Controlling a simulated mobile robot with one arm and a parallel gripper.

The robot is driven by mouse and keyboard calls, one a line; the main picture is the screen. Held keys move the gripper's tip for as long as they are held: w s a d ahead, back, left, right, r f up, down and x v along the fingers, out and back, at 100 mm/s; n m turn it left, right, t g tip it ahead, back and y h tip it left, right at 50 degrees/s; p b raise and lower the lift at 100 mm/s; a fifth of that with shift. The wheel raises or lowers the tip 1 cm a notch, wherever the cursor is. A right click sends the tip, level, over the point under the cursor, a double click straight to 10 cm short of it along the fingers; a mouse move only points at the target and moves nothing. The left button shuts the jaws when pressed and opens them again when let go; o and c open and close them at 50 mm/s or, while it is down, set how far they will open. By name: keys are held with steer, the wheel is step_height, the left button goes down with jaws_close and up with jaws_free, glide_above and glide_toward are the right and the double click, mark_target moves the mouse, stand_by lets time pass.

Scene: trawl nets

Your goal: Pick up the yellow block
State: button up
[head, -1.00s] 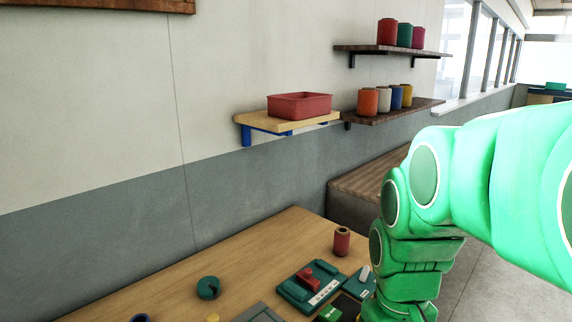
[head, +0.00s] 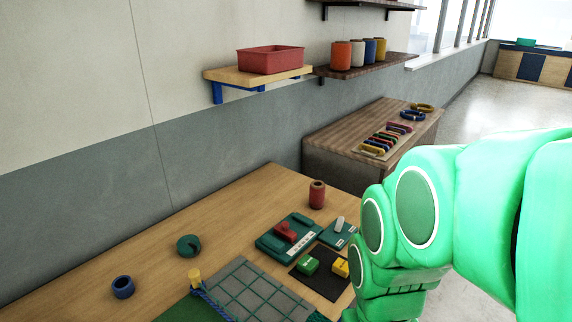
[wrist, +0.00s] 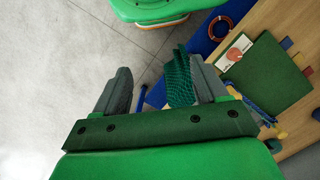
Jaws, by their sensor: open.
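The yellow block (head: 341,267) lies on a dark mat (head: 322,284) on the wooden table, to the right of a green block (head: 307,265). My green arm stands close to its right in the head view, and the gripper end is out of that view. In the wrist view my gripper (wrist: 150,82) is open, with its two grey fingers apart over the grey floor beside the table. A dark green netted piece (wrist: 180,78) shows by the right finger; I cannot tell whether it touches. The yellow block cannot be made out in the wrist view.
The table (head: 230,221) also holds a red spool (head: 317,194), a teal tray (head: 284,238), a grey gridded board (head: 250,295), a yellow-topped post (head: 194,276) and a blue ring (head: 122,287). A shelf with a red bin (head: 270,60) is above.

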steer(key=w+d+f+n+t+h, duration=0.1)
steer(key=w+d+t, duration=0.2)
steer(key=w+d, duration=0.65)
steer(key=w+d+f+n+t+h, duration=0.1)
steer(key=w+d+t+h, duration=0.15)
steer(key=w+d, duration=0.65)
steer(key=w+d+f+n+t+h, duration=0.1)
steer(key=w+d+t, duration=0.3)
steer(key=w, duration=1)
steer(key=n+t+y, duration=0.2)
steer(key=n+y, duration=0.4)
steer(key=y, duration=0.9)
glide_toward(346, 265)
steer(key=x, duration=0.4)
steer(key=shift+w+a+f+g+h, duration=0.15)
steer(key=shift+w+a+f, duration=0.1)
steer(key=shift+a, duration=0.1)
steer(key=shift+w+a+f+g+h, duration=0.15)
steer(key=shift+a+f, duration=0.1)
steer(key=shift+a, duration=0.15)
steer(key=shift+r+x, duration=0.2)
steer(key=shift+x, duration=0.6)
steer(key=shift+r+x, duration=0.15)
steer(key=shift+x, duration=1.75)
steer(key=shift+w, duration=0.1)
steer(key=shift+c, duration=0.4)
